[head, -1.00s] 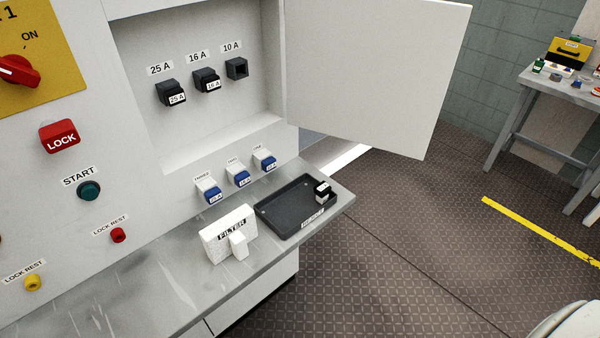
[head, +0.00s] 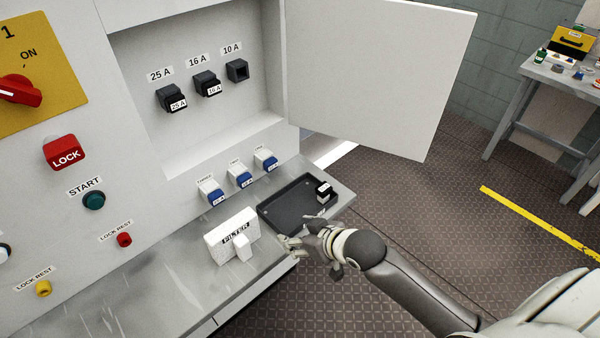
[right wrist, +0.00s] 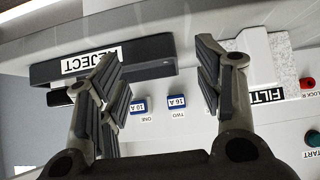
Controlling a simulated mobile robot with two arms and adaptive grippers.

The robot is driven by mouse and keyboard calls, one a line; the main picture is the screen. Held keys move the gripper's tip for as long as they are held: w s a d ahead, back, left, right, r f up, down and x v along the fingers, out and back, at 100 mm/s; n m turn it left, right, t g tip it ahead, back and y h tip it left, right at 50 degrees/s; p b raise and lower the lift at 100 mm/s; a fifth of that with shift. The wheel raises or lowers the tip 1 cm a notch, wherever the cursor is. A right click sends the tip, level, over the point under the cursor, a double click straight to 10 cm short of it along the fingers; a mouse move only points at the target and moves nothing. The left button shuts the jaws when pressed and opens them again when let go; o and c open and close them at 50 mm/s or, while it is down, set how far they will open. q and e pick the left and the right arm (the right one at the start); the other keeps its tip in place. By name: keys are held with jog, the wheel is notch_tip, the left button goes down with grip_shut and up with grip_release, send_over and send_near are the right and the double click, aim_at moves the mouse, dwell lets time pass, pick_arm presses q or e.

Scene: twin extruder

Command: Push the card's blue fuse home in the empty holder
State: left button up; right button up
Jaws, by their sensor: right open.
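The empty holder is a square black socket (head: 237,70) labelled 10 A, in the recess of the cabinet. Three blue-ended fuses sit in a slanting row below it: left (head: 214,197), middle (head: 241,180) and right (head: 266,164). The right wrist view shows two of them, marked 10 A (right wrist: 138,105) over ONE and 16 A (right wrist: 176,102) over TWO. My right gripper (head: 300,236) is open and empty by the tray's front edge; its spread fingers (right wrist: 160,88) frame these two fuses, apart from them. No card is recognisable. My left gripper is out of view.
Black fuses fill the 25 A (head: 171,98) and 16 A (head: 207,84) holders. The dark reject tray (head: 283,221) holds a black-and-white fuse (head: 323,191). A white FILTER block (head: 229,236) stands left of my gripper. The open cabinet door (head: 380,80) juts out at right.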

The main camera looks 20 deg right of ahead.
aim_at(273, 166)
jog(key=w+d+r+t+y, duration=0.1)
jog(key=w+d+r+t, duration=0.15)
jog(key=w, duration=0.35)
jog(key=w+d+r+t, duration=0.1)
jog(key=w+d+r, duration=0.1)
jog(key=w+r, duration=0.3)
jog(key=p+x, duration=0.1)
jog(key=x, duration=1)
jog(key=shift+w+d+f, duration=0.1)
jog(key=shift+w+f, duration=0.05)
jog(key=shift+w, duration=0.25)
jog(key=c, duration=0.9)
jog(key=o, duration=0.9)
jog(key=shift+s, duration=0.1)
